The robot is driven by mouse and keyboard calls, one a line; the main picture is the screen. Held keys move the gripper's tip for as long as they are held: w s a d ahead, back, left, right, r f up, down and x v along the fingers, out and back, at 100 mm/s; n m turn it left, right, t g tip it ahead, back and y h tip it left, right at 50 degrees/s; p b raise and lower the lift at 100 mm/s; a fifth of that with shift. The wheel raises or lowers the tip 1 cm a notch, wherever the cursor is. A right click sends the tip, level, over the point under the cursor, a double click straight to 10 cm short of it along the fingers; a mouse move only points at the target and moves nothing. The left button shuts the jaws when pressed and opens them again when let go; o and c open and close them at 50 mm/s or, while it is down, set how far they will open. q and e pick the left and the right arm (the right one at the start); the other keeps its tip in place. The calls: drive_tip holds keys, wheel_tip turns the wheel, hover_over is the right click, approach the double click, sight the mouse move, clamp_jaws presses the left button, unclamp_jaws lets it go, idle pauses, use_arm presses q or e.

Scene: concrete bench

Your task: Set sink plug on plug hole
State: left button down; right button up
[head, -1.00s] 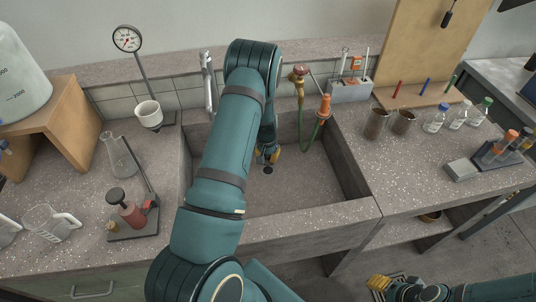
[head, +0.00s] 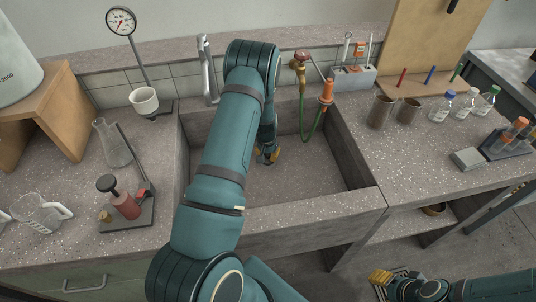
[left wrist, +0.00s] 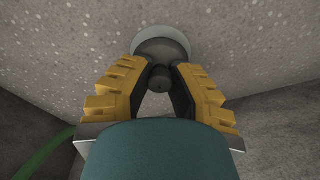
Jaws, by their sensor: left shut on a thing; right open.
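My left gripper (head: 267,158) is low inside the sink basin (head: 320,172). In the left wrist view its yellow fingers (left wrist: 160,84) are shut on the knob of the dark grey sink plug (left wrist: 160,49). A light grey ring, the plug hole's rim (left wrist: 184,37), shows around the plug's far side. The plug is over or very close to the hole; whether it is seated I cannot tell. In the head view my gripper and arm hide plug and hole. My right gripper (head: 381,278) is open and empty, low in front of the bench.
Basin walls surround my left gripper. A tap (head: 208,70) and a green hose (head: 312,125) with an orange nozzle stand at the back. A stand with a red bottle (head: 123,204) is left; metal cups (head: 380,111) are right.

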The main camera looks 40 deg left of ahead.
sight(267, 160)
use_arm(q)
drive_tip(key=shift+f, duration=0.55)
idle(0.7)
drive_tip(key=c, duration=0.9)
unclamp_jaws()
drive_tip(key=r, duration=0.4)
drive_tip(key=s+r, duration=0.1)
drive_tip(key=r, duration=0.7)
drive_tip(key=shift+s+d, duration=0.15)
drive_tip(key=shift+d, duration=0.05)
